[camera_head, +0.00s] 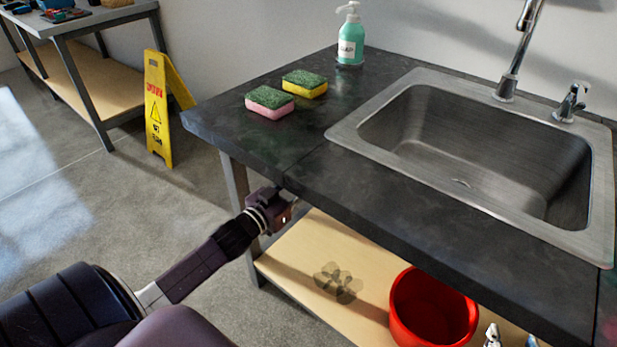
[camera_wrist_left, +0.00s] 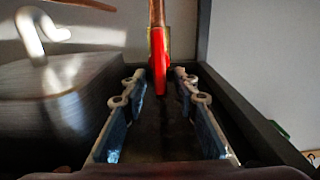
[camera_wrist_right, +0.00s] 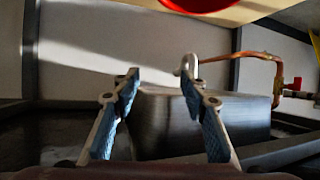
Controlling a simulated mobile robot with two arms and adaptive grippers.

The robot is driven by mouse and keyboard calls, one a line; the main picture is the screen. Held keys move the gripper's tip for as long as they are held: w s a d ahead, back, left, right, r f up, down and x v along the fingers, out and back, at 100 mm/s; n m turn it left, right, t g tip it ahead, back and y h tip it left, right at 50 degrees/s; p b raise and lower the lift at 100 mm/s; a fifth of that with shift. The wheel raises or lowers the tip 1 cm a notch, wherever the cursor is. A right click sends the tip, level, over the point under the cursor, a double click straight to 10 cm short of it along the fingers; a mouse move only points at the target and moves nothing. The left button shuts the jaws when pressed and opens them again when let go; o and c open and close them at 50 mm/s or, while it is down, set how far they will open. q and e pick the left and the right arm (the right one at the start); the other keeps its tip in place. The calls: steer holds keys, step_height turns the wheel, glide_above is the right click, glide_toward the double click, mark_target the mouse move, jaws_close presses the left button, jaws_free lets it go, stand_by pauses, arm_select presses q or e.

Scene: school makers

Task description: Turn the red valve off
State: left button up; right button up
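The red valve (camera_wrist_left: 159,62) is a long red handle on a copper pipe (camera_wrist_left: 157,12), under the sink counter. In the left wrist view, my left gripper (camera_wrist_left: 160,78) is open and faces it. The handle's near end shows between the fingertips, with a gap on both sides. In the right wrist view the valve (camera_wrist_right: 297,84) is small at the right edge. My right gripper (camera_wrist_right: 160,78) is open and empty, pointing at the sink basin's underside. Its fingertips (camera_head: 511,338) show at the bottom of the head view. The counter hides the valve and left fingers there.
The basin underside (camera_wrist_left: 60,110) and a pale curved pipe (camera_wrist_left: 42,32) lie left of the left gripper. A red bucket (camera_head: 432,310) stands on the wooden lower shelf (camera_head: 310,265). The dark counter (camera_head: 330,185) with the sink (camera_head: 470,150) is above. A yellow sign (camera_head: 160,110) stands on the floor.

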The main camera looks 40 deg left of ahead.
arm_select(q)
steer(key=shift+c, duration=0.7)
jaws_close()
steer(key=shift+d+r+m+p, duration=0.1)
steer(key=shift+d+m+p, duration=0.2)
steer(key=shift+m+p, duration=0.85)
steer(key=shift+s+d+f+m+p, duration=0.1)
steer(key=shift+d+f+m+p, duration=0.35)
steer(key=shift+m, duration=2.15)
steer(key=shift+d+f+m+p, duration=0.25)
steer(key=shift+f+m, duration=0.3)
steer(key=shift+m, duration=2.1)
steer(key=shift+s+d+f+m+p, duration=0.1)
steer(key=shift+d+f+m+p, duration=0.25)
steer(key=shift+m, duration=2.25)
arm_select(e)
steer(key=s+d+f+g+h, duration=0.1)
steer(key=s+f+g, duration=0.3)
steer(key=s, duration=0.4)
steer(key=s+d+f+g+h, duration=0.1)
steer(key=s+d+f+g, duration=0.3)
steer(key=s, duration=0.4)
steer(key=shift+s+d+f+g+h, duration=0.35)
steer(key=shift+f+g, duration=0.35)
steer(key=shift+f, duration=0.35)
arm_select(q)
steer(key=shift+f, duration=0.15)
